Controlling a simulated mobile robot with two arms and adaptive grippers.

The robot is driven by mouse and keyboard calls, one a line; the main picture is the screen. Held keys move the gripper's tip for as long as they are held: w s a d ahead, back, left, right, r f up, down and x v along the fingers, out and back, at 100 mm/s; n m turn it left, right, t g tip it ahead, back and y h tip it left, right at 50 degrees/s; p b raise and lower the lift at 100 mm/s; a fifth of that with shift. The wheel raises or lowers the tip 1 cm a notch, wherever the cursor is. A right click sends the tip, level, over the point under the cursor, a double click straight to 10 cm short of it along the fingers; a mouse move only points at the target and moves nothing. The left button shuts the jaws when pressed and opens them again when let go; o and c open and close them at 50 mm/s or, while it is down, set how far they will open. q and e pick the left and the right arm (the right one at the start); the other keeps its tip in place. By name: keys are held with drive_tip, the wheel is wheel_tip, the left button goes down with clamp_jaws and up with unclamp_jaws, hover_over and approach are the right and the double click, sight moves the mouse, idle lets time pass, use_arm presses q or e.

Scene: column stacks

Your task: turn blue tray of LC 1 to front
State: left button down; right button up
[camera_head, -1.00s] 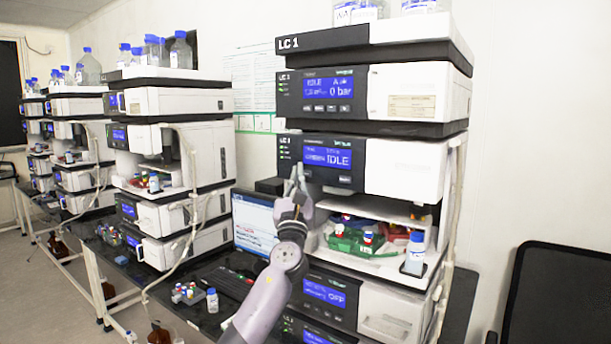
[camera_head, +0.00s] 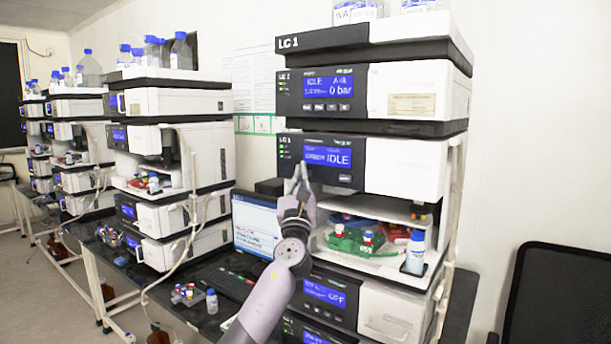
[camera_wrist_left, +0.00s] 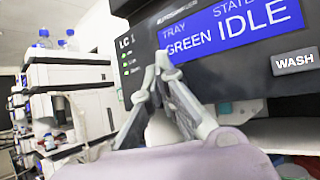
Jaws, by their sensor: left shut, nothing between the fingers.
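The LC 1 stack (camera_head: 405,165) stands at the right in the head view. Its autosampler panel has a blue screen (camera_head: 327,156) reading IDLE; in the left wrist view the screen (camera_wrist_left: 225,32) reads TRAY GREEN, STATE IDLE, with a WASH button (camera_wrist_left: 296,61) at its right. In the open bay below, a green tray (camera_head: 352,242) with red-capped vials is at the front. Behind it are a red part (camera_head: 388,231) and a small blue patch (camera_head: 347,217), mostly hidden. My left gripper (camera_head: 299,168) is shut and empty, fingertips up, at the lower left of the panel. My right gripper is out of view.
A blue-capped bottle (camera_head: 415,252) stands at the bay's right front. A monitor (camera_head: 255,222), keyboard (camera_head: 225,283) and vial rack (camera_head: 188,294) are on the bench left of the stack. More stacks line the left. A dark chair (camera_head: 560,300) is at the right.

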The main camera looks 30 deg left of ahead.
use_arm(q)
drive_tip(key=shift+w, duration=0.15)
idle(0.4)
drive_tip(key=shift+s+a+p, duration=0.1)
drive_tip(key=shift+s+p, duration=0.55)
drive_tip(key=shift+s, duration=0.2)
drive_tip(key=s+p, duration=0.3)
drive_tip(key=s, duration=0.2)
drive_tip(key=shift+a, duration=0.2)
